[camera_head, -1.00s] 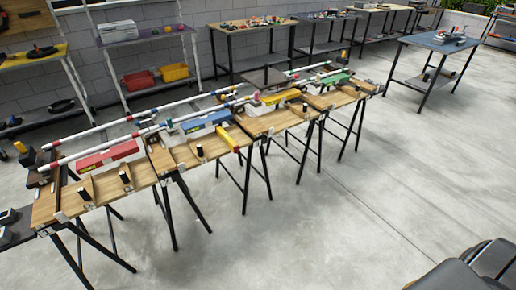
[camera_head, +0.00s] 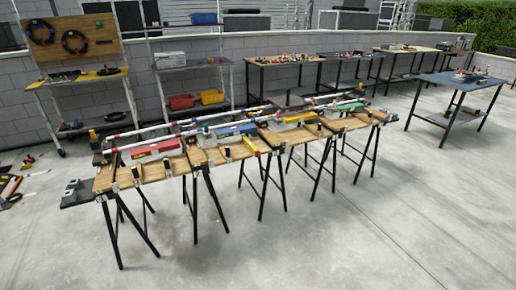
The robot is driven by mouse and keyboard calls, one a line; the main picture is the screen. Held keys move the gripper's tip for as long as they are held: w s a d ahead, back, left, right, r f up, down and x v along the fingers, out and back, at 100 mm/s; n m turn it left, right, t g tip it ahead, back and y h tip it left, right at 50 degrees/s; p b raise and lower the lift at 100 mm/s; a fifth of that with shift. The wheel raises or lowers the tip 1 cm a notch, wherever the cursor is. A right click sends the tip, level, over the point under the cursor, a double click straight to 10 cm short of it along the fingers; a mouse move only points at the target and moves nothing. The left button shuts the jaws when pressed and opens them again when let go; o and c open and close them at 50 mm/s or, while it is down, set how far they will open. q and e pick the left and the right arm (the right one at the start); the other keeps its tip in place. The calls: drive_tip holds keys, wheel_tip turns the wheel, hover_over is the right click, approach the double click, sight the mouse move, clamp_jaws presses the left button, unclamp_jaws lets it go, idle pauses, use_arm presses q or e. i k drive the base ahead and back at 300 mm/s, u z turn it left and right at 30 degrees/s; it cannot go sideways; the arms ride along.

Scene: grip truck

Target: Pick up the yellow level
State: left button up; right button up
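A small yellow bar (camera_head: 251,146), which looks like the yellow level, lies at the front edge of the long wooden workbench (camera_head: 178,166), near its middle. It is small and far off, so its markings cannot be made out. Neither of my grippers is in view.
The workbench stands on black trestle legs and carries long white pipes and red, blue, yellow and green blocks. Shelves with a red bin (camera_head: 181,101) and a yellow bin (camera_head: 211,97) stand behind. A blue-topped table (camera_head: 455,82) is at right. The concrete floor (camera_head: 330,245) in front is clear.

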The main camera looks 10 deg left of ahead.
sight(247, 143)
drive_tip(key=z, duration=0.65)
drive_tip(key=i, duration=1)
drive_tip(key=z, duration=0.6)
drive_tip(key=i, duration=1.05)
drive_tip(key=u, duration=0.85)
drive_tip(key=i, duration=1.05)
drive_tip(key=u, duration=0.95)
